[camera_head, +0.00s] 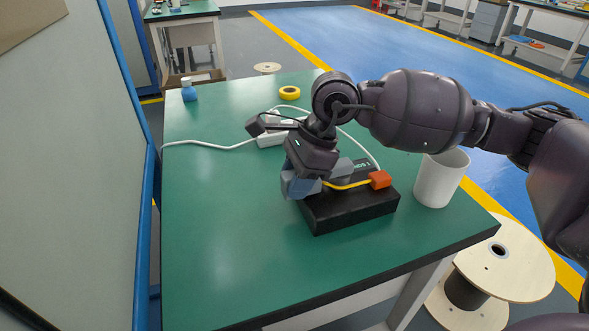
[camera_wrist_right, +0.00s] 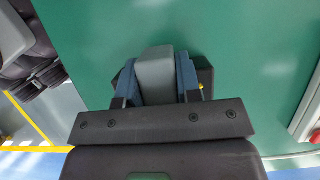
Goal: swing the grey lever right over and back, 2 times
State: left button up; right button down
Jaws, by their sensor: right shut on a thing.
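The grey lever (camera_wrist_right: 155,75) stands between the blue fingers of my right gripper (camera_wrist_right: 158,88) in the right wrist view, with a finger against each side. In the head view the right gripper (camera_head: 302,186) is shut on it, over the left part of a black box (camera_head: 350,211). The gripper hides most of the lever and its pivot there. My left gripper is in neither view.
The box stands on a green table (camera_head: 220,240). A white cup (camera_head: 440,178) is close to its right. A white power strip (camera_head: 272,138) with cable, yellow tape (camera_head: 289,92) and a blue bottle (camera_head: 188,90) are farther back. The table's front left is clear.

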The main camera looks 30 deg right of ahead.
aim_at(325, 217)
jog(key=s+n+g, duration=0.1)
jog(key=s+n, duration=0.1)
jog(key=n, duration=0.1)
jog(key=shift+s+a, duration=0.15)
jog(key=s+n+g, duration=0.1)
jog(key=s+n, duration=0.1)
jog(key=shift+n, duration=0.3)
jog(key=shift+s+d+n+g, duration=0.3)
jog(key=shift+s+n+g, duration=0.1)
jog(key=shift+s+n, duration=0.25)
jog(key=shift+s+d+f+n+g+h, duration=0.1)
jog(key=shift+s+d+n+g+h, duration=0.1)
jog(key=shift+s+n, duration=0.3)
jog(key=shift+s+d+n+g+h, duration=0.1)
jog(key=shift+s+d+n, duration=0.05)
jog(key=shift+n, duration=0.5)
jog(key=shift+s+d, duration=0.1)
jog(key=shift+s, duration=0.05)
jog(key=shift+n, duration=0.3)
jog(key=c, duration=0.8)
grip_release()
